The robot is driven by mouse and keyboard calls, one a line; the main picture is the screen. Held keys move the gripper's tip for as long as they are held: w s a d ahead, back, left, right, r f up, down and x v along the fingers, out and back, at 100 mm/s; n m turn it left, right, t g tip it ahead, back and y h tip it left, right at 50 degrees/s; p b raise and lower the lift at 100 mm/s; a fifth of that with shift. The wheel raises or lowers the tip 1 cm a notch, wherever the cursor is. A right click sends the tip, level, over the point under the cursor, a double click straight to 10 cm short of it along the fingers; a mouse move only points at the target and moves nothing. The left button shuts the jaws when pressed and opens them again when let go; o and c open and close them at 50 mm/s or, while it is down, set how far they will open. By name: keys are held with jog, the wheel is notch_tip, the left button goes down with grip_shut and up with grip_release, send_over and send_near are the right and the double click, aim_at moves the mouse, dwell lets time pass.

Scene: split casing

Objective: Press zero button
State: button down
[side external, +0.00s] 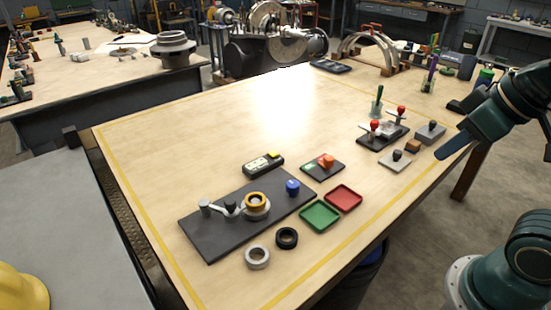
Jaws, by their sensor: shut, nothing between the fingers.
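A black handheld gauge (263,164) with a pale display lies on the table behind a dark plate. A yellow button (273,156) is at its upper right end; I cannot read any label that names it as zero. A small dark box (311,169) with a green patch and an orange knob (327,161) stands to its right. My gripper (453,148) is shut and empty, raised at the right side of the table, well apart from both.
The dark plate (215,240) carries a grey-and-brass fitting and a blue knob (292,188). Two rings, a green tray (320,216) and a red tray (344,198) lie in front. Red-knobbed clamps (385,133) and small blocks stand near my gripper. The table's back left is clear.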

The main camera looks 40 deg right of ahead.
jog(key=shift+w, duration=0.1)
jog(key=m+t+y, duration=0.1)
jog(key=m+t, duration=0.3)
jog(key=m, duration=0.4)
send_over(276, 155)
notch_tip(276, 155, down, 7)
jog(key=shift+f, duration=0.15)
jog(key=shift+f, duration=4.35)
